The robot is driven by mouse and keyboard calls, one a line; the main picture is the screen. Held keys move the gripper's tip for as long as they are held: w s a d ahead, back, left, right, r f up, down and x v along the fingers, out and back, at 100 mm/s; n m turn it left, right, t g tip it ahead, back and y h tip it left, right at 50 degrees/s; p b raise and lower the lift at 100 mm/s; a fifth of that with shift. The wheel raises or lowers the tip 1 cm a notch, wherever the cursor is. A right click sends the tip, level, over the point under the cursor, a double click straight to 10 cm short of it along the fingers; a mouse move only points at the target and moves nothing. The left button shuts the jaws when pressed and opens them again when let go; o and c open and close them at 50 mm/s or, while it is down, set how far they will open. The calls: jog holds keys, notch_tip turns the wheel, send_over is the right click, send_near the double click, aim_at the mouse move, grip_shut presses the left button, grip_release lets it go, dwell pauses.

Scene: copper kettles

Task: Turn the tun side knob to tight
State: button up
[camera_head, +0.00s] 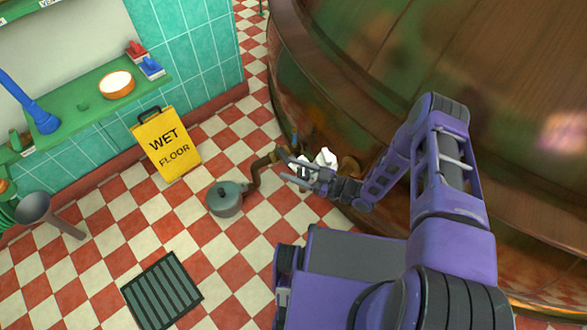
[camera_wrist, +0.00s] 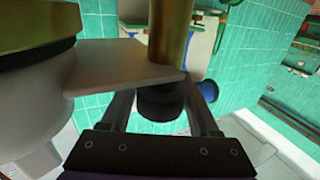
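The tun (camera_head: 400,70) is the huge copper vessel filling the right of the head view. A white fitting (camera_head: 322,158) is at its lower side, partly behind my gripper (camera_head: 288,166). My gripper's fingers are spread apart, close to this fitting. In the wrist view, a brass rod with a black end (camera_wrist: 160,103) stands between the two fingers; I cannot tell whether they touch it. A pale flat plate (camera_wrist: 105,65) crosses in front of the left finger and joins a white body (camera_wrist: 35,110) with a brass and black ring. I cannot tell which part is the knob.
A yellow wet-floor sign (camera_head: 166,145) stands left, and a floor grate (camera_head: 162,291) lies lower left. A green shelf (camera_head: 95,95) lines the tiled wall.

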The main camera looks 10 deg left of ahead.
grip_shut()
jog(key=shift+m+t, duration=0.3)
jog(key=shift+t, duration=0.1)
jog(key=shift+w+d+m+t+h, duration=0.3)
jog(key=shift+w+m+t+h, duration=0.05)
jog(key=shift+m+t+h, duration=1.4)
jog(key=shift+w+d+m+t+h, duration=0.35)
jog(key=shift+m+t+h, duration=1.1)
jog(key=shift+t, duration=0.45)
jog(key=shift+w+d+m+t+h, duration=0.25)
jog(key=shift+w+m+t+h, duration=0.1)
jog(key=shift+m+t+h, duration=1.35)
jog(key=shift+t, duration=0.25)
jog(key=shift+o, duration=2)
grip_release()
